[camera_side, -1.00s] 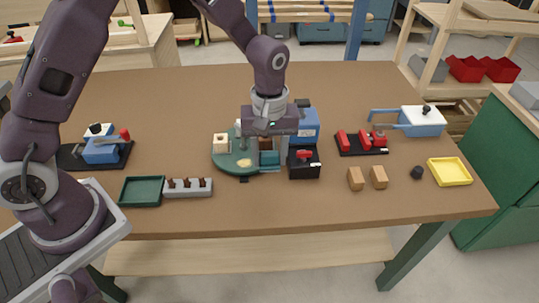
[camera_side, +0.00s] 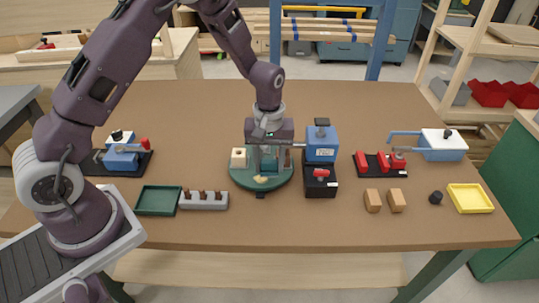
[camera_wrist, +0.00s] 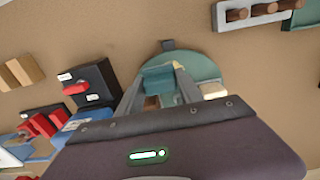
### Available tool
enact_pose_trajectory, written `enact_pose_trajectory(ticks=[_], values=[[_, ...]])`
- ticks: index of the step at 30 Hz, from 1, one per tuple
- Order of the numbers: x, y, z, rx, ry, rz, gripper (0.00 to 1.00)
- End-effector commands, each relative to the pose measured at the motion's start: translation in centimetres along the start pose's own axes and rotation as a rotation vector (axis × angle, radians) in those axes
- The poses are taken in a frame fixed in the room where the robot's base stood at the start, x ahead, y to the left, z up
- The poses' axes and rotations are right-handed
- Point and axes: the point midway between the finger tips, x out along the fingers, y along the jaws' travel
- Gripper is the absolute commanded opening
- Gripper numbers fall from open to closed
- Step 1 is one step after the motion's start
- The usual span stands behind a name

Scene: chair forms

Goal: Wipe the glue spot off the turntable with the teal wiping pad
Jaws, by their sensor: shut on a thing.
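The round green turntable (camera_side: 281,181) stands mid-table. A pale yellow glue spot (camera_side: 261,180) lies near its front edge. My gripper (camera_side: 268,163) is over the turntable, pointing down, shut on the teal wiping pad (camera_side: 269,164). The pad is just behind the glue spot, low over the disc; whether it touches the surface I cannot tell. In the wrist view the teal pad (camera_wrist: 157,78) sits between the fingers, and a bit of the glue spot (camera_wrist: 178,65) shows beside it, partly hidden.
A cream block (camera_side: 238,158) sits on the turntable's left. A blue device (camera_side: 321,143) and a black box with a red switch (camera_side: 320,182) stand close on the right. A green tray (camera_side: 158,200) and grey peg rack (camera_side: 203,201) are at front left. The front middle is clear.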

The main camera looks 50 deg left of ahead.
Motion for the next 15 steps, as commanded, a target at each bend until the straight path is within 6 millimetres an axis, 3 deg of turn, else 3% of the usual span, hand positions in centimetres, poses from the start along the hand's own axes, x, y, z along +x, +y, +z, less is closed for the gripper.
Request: enact_pose_trajectory(ticks=[8,9,15], values=[[3.3,-0.1,0.1,0.0,-0.004,-0.004,0.1],[3.2,-0.4,0.0,-0.002,0.0,-0.001,0.06],[3.3,-2.2,0.0,-0.001,-0.002,-0.001,0.05]])
